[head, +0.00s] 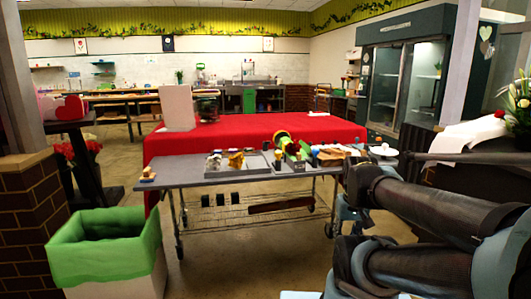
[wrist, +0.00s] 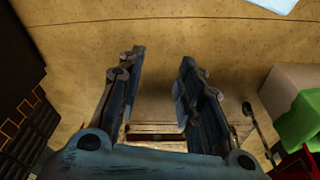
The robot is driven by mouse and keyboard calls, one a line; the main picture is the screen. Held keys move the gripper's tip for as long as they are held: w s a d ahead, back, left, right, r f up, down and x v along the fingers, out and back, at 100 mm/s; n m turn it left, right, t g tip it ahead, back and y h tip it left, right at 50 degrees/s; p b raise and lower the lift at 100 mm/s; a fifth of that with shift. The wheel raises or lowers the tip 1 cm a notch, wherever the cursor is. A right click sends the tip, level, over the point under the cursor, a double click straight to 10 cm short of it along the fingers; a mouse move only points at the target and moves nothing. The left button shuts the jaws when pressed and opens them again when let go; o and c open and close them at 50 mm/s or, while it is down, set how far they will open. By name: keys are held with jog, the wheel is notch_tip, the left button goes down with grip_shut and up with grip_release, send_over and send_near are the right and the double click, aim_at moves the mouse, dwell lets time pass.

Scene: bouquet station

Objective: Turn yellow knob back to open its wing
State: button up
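My gripper (wrist: 162,57) is open and empty in the wrist view, with its two fingers apart above the bare tan floor. No knob or wing shows between or close to the fingers. In the head view a grey wheeled table (head: 190,175) carries several small items. My arm is at the right, and my gripper cannot be made out there.
A red-covered table (head: 345,128) stands directly behind the grey table. A green-lined bin (head: 105,225) is at the front left, beside a brick pillar (head: 30,205). A dark counter with white paper (head: 465,138) is at the right. Floor between bin and arm is clear.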

jog(key=shift+a, duration=0.2)
jog(key=shift+o, duration=1.5)
jog(key=shift+s+a+r, duration=0.1)
jog(key=shift+a+r, duration=0.1)
jog(key=shift+r, duration=0.85)
notch_tip(320, 180, up, 33)
jog(key=m+g, duration=0.2)
jog(key=m, duration=0.4)
send_over(278, 155)
jog(key=w, duration=0.2)
notch_tip(278, 155, down, 17)
jog(key=shift+s+d, duration=0.1)
jog(key=c, duration=1.1)
